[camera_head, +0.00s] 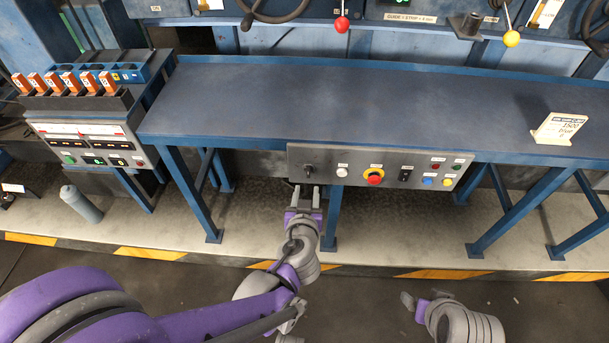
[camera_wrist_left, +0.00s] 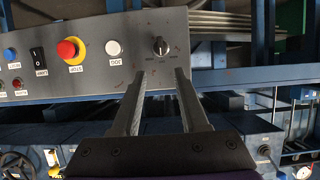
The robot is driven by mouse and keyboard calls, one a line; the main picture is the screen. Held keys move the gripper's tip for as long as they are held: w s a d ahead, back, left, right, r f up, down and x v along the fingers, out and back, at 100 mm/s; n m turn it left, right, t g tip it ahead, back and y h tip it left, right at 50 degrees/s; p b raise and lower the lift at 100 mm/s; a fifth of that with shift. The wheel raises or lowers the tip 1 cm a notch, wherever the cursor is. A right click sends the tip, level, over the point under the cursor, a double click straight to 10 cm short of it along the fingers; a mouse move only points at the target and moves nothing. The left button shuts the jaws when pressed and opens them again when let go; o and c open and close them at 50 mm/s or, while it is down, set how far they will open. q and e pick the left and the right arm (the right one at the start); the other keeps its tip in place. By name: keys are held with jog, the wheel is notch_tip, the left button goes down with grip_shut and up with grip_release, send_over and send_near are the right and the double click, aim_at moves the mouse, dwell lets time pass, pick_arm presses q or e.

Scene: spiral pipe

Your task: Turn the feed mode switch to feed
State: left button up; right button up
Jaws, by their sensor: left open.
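The control panel (camera_head: 460,163) is a grey box on the front edge of the blue bench. The feed mode switch appears to be the small dark rotary knob (camera_head: 308,170) at its left end. In the left wrist view the knob (camera_wrist_left: 160,46) has small markings around it, too small to read. My left gripper (camera_head: 306,189) is just below the knob. In the left wrist view its two fingers (camera_wrist_left: 160,72) are open and empty, with the knob beyond the gap between their tips. Part of my right arm (camera_head: 462,322) shows at the lower right, away from the panel; its jaws are not clear.
A white button (camera_head: 342,172), a red stop button on yellow (camera_head: 374,176), a black rocker switch (camera_head: 406,174) and several small coloured buttons are right of the knob. A blue bench leg (camera_head: 332,215) stands close to my left gripper. A grey cylinder (camera_head: 80,204) is at the left.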

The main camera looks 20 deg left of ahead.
aim_at(308, 172)
pick_arm(q)
jog(key=x, duration=1)
jog(key=shift+w+a+f+b, duration=0.1)
jog(key=shift+w+f+b, duration=0.05)
jog(key=shift+b, duration=0.2)
jog(key=shift+c, duration=0.3)
grip_shut()
